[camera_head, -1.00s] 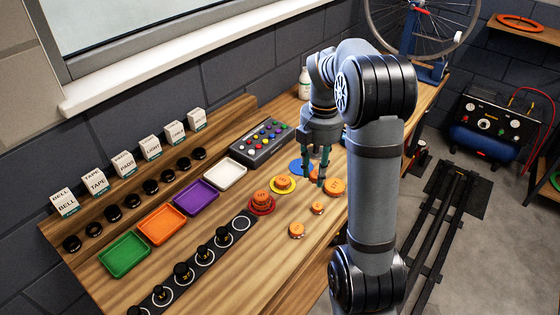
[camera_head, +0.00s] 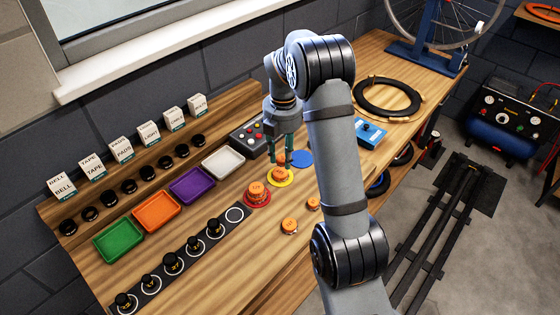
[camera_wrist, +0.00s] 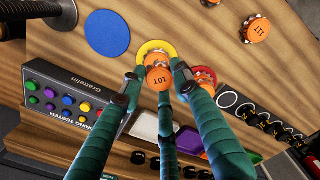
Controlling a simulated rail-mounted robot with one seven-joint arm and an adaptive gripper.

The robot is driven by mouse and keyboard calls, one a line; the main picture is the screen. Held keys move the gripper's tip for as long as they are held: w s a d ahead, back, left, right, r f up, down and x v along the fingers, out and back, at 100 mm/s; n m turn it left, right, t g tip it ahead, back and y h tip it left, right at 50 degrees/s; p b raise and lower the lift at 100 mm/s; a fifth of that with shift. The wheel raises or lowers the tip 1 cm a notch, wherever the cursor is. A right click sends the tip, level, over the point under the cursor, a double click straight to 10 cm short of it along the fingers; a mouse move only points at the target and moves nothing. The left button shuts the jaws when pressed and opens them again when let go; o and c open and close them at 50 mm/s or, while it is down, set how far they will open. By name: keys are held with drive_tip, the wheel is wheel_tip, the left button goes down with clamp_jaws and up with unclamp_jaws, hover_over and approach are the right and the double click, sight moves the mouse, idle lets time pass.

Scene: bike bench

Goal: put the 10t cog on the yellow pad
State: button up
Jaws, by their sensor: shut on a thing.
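The orange 10t cog (camera_wrist: 160,79), marked 10T, is gripped between the fingertips of my gripper (camera_head: 281,157). The wrist view shows the green fingers closed around it. The yellow pad (camera_head: 291,178) lies on the bench directly below the held cog; its rim also shows in the wrist view (camera_wrist: 169,46). Another orange cog (camera_head: 279,173) sits on the yellow pad, partly hidden beneath the held one. I cannot tell whether the two cogs touch.
A red pad (camera_head: 246,201) with stacked orange cogs (camera_head: 257,190) lies just left. A blue pad (camera_head: 303,159) is bare at the right. Two loose cogs (camera_head: 289,226) lie in front. A black tester (camera_head: 246,136) stands behind. White, purple, orange and green trays line the left.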

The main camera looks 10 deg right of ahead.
sight(280, 172)
drive_tip(key=shift+w+a+f, duration=0.25)
drive_tip(key=shift+w+f, duration=0.15)
drive_tip(key=shift+w, duration=0.05)
drive_tip(key=shift+f+p, duration=0.35)
drive_tip(key=shift+f, duration=1.55)
drive_tip(key=shift+f, duration=0.2)
drive_tip(key=o, duration=1)
drive_tip(key=shift+c, duration=0.2)
drive_tip(key=shift+o, duration=0.4)
drive_tip(key=shift+r, duration=0.15)
wheel_tip(280, 172, up, 12)
drive_tip(key=shift+r, duration=0.1)
